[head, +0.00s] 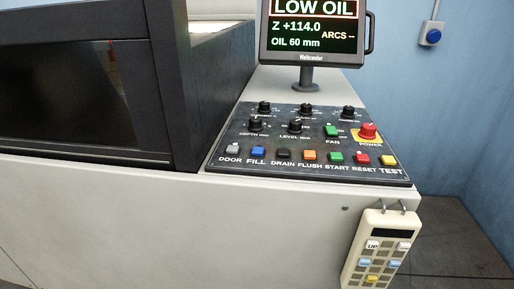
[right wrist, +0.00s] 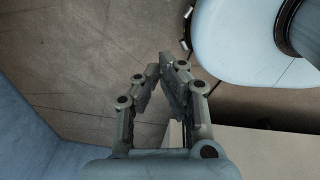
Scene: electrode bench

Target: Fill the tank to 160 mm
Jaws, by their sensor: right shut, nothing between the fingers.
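The machine's tank is behind the dark window (head: 70,95) at the left of the head view; I cannot make out the oil inside. The monitor (head: 313,30) reads LOW OIL, Z +114.0, OIL 60 mm, ARCS --. The control panel (head: 235,178) carries a blue FILL button (head: 258,152), a dark DRAIN button (head: 284,155) and a black LEVEL knob (head: 295,126). My right gripper (right wrist: 165,65) shows in the right wrist view, shut and empty, above the floor and away from the panel. My left gripper is not in view.
The panel also has DOOR (head: 233,147), FLUSH (head: 310,155), START, RESET and TEST buttons, a green FAN switch (head: 331,131) and a red POWER knob (head: 368,131). A handheld pendant (head: 380,250) hangs at the front right. Floor at the right is clear.

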